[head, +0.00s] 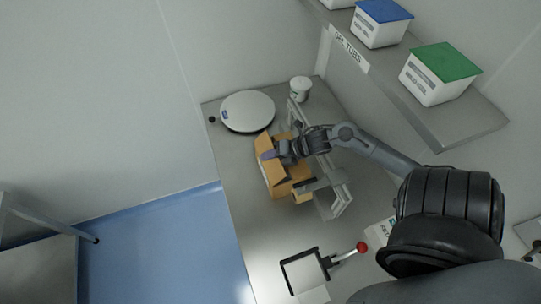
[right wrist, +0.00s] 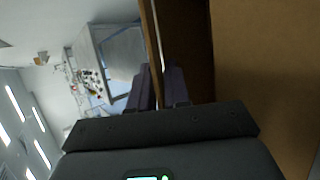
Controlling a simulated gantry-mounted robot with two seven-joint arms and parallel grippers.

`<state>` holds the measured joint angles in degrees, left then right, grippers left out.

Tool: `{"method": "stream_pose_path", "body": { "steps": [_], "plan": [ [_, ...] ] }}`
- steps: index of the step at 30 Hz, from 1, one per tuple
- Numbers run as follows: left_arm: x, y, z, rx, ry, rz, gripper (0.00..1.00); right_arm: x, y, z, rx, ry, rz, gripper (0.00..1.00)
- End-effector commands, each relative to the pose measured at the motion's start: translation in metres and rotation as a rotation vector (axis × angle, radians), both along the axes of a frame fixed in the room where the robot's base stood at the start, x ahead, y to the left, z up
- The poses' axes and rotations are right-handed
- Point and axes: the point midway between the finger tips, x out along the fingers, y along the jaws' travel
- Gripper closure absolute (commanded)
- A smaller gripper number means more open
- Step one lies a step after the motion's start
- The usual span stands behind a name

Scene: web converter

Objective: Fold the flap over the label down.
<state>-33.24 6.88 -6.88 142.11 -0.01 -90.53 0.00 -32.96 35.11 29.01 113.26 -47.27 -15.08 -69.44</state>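An open tan cardboard box (head: 272,181) stands on the grey bench in the head view, with flaps raised around its top. My right gripper (head: 268,155) is at the box's upper side, its purple fingers against or beside a raised flap. In the right wrist view the two fingers (right wrist: 159,85) are close together, with a narrow gap. A thin cardboard edge (right wrist: 150,30) runs down to this gap, and a broad cardboard panel (right wrist: 262,70) fills the right side. I cannot tell whether the fingers grip the edge. No label shows on the box. My left gripper is out of view.
A metal frame (head: 341,204) stands right of the box. A round white device (head: 247,111) and a white tub (head: 300,89) are behind it. A red-knobbed lever tool (head: 361,247) lies nearer. A shelf (head: 425,115) with lidded tubs overhangs at right. The bench's front left is clear.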

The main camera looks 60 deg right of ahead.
Motion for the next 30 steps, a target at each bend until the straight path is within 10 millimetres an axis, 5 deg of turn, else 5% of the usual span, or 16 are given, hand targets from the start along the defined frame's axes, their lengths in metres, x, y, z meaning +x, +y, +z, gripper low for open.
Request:
{"method": "stream_pose_path", "body": {
  "steps": [3,26,27,30],
  "plan": [
    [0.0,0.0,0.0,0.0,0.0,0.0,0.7,0.0,0.0,0.0,0.0,0.0,0.0,1.0],
    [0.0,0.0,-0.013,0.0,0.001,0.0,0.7,-0.003,-0.003,-0.004,0.093,-0.083,0.0,1.0],
    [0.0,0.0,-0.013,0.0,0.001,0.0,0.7,-0.002,-0.003,-0.004,0.093,-0.083,0.0,0.86],
    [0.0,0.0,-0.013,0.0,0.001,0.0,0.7,-0.002,-0.003,-0.004,0.093,-0.083,0.0,0.71]
  ]
}}
